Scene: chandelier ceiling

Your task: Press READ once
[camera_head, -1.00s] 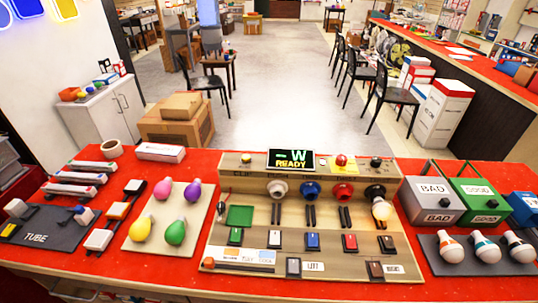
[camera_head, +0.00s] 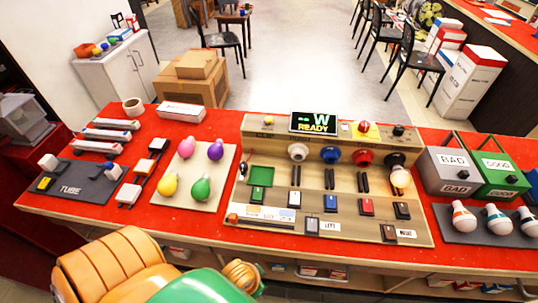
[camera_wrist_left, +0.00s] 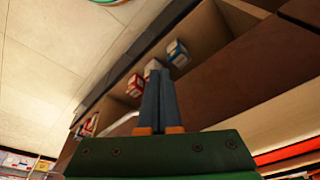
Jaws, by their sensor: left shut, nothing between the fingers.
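The tan test console (camera_head: 440,238) stands on the red table, with a display (camera_head: 313,122) reading "W" and "READY". The small labels by the front buttons are too blurred to tell for sure which is READ. My left gripper (camera_wrist_left: 158,72) is shut and empty in the wrist view, apart from the console. My right gripper is out of view.
A board with coloured bulbs (camera_head: 201,188) and a dark TUBE tray (camera_head: 85,185) lie left of the console. A grey BAD bin (camera_head: 452,172) and a green bin (camera_head: 496,176) stand right. Boxes (camera_wrist_left: 177,52) sit on a shelf in the wrist view.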

